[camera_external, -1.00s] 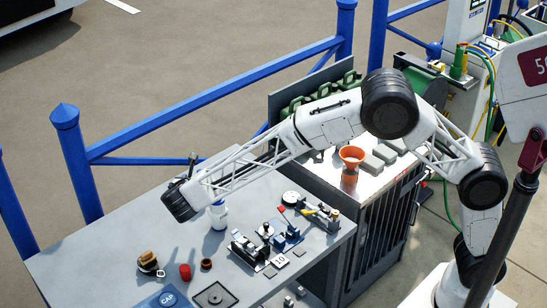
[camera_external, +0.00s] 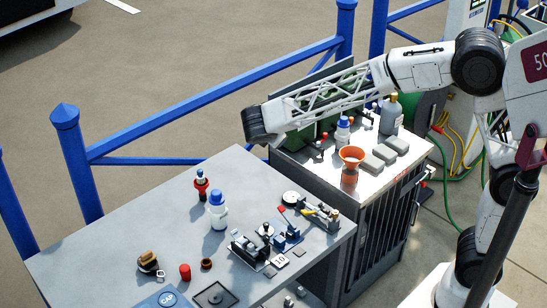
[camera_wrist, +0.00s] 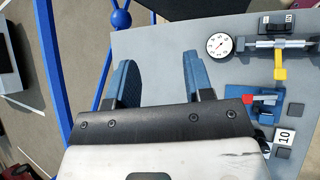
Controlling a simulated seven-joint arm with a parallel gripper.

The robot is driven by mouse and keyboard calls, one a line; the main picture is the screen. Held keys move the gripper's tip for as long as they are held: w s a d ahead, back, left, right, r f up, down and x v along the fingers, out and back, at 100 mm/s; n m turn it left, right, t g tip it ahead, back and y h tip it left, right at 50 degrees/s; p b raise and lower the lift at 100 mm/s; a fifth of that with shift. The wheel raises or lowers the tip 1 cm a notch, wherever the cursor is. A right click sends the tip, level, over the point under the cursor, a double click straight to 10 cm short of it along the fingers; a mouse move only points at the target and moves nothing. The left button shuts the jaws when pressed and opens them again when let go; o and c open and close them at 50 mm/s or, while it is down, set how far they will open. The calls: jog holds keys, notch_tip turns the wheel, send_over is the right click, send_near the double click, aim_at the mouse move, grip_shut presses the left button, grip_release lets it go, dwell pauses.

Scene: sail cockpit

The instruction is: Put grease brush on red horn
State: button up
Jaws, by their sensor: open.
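My gripper (camera_external: 262,125) is open and empty, held high beyond the back edge of the workbench. I cannot tell which is the red horn. A brown-topped item (camera_external: 148,260) lies at the bench's front left; I cannot tell whether it is the grease brush.
The workbench (camera_external: 110,235) holds a blue-capped white bottle (camera_external: 217,210), a red cylinder (camera_external: 185,272), a round dial (camera_wrist: 219,46) and small tools. The cabinet top carries grey blocks (camera_external: 384,153) and bottles (camera_external: 391,115). A blue railing (camera_external: 220,98) runs behind. The bench's back left is clear.

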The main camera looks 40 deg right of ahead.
jog(key=s+d+r+m+g+y, duration=0.15)
jog(key=s+d+r+m, duration=0.3)
jog(key=s+d, duration=0.5)
jog(key=s+d+f+m+y, duration=0.1)
jog(key=s+d+m, duration=0.3)
jog(key=s, duration=0.6)
jog(key=s+d+f+m+y, duration=0.1)
jog(key=s+d+m+y, duration=0.2)
jog(key=s, duration=0.6)
jog(key=s+d+f+m+y, duration=0.1)
jog(key=s+d+m+y, duration=0.1)
jog(key=s+d+m, duration=0.4)
jog(key=s, duration=0.4)
jog(key=shift+s+f+m, duration=0.2)
jog(key=shift+s+m, duration=0.1)
jog(key=shift+m, duration=0.05)
jog(key=shift+y, duration=0.25)
